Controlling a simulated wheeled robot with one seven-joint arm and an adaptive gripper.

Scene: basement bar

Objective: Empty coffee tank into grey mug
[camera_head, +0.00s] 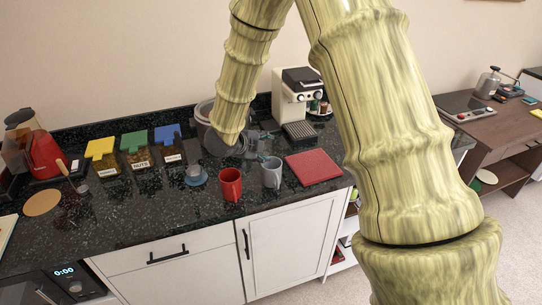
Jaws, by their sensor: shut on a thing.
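The grey mug (271,174) stands upright on the dark counter, to the right of a red mug (230,185). My gripper (258,146) is small in the picture, low over the counter just behind the grey mug, and partly hidden by my arm. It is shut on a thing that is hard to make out. A dark grey see-through vessel (213,146) shows at the left of my arm's end and looks like the coffee tank. Its far side is covered by my arm, and its contents cannot be seen.
A cream coffee machine (292,96) stands behind at the right. A red square mat (313,167) lies right of the mugs. A small cup (194,175) on a blue saucer, lidded jars (137,156) and a red appliance (42,154) are left. The front counter strip is mostly clear.

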